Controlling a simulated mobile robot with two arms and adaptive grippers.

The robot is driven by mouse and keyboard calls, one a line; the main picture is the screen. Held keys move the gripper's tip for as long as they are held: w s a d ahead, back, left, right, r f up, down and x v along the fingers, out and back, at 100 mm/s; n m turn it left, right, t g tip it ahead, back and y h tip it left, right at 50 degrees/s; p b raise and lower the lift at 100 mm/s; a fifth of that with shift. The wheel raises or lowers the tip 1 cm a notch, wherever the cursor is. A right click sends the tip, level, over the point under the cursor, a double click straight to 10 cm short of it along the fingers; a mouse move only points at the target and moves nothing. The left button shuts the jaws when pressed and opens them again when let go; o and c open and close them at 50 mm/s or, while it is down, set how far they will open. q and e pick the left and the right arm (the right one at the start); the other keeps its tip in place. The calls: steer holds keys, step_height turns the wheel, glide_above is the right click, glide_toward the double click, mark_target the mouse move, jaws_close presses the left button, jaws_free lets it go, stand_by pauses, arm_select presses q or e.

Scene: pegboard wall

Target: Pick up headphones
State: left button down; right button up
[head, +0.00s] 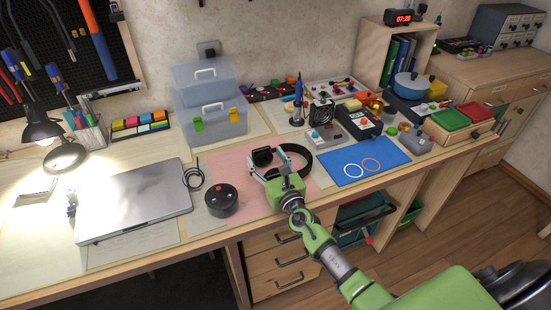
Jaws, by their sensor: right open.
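The black headphones (304,153) lie on the pink mat (232,164) near the front middle of the desk. Their band curves to the right and an ear cup shows at the left. My right gripper (268,164) reaches in from the lower right and is over the near left side of the headphones. It is open, with its fingers close to the ear cup; I cannot tell whether they touch it. Part of the headphones is hidden behind the gripper. My left gripper is not in view.
A round black container (221,201) stands left of the gripper, and a closed laptop (134,201) lies farther left. A blue mat (362,161) with two rings lies to the right. Stacked clear boxes (209,98) and small devices stand behind. The desk's front edge runs below my arm.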

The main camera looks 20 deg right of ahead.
steer(key=shift+w, duration=0.1)
steer(key=shift+r, duration=0.1)
steer(key=c, duration=1.3)
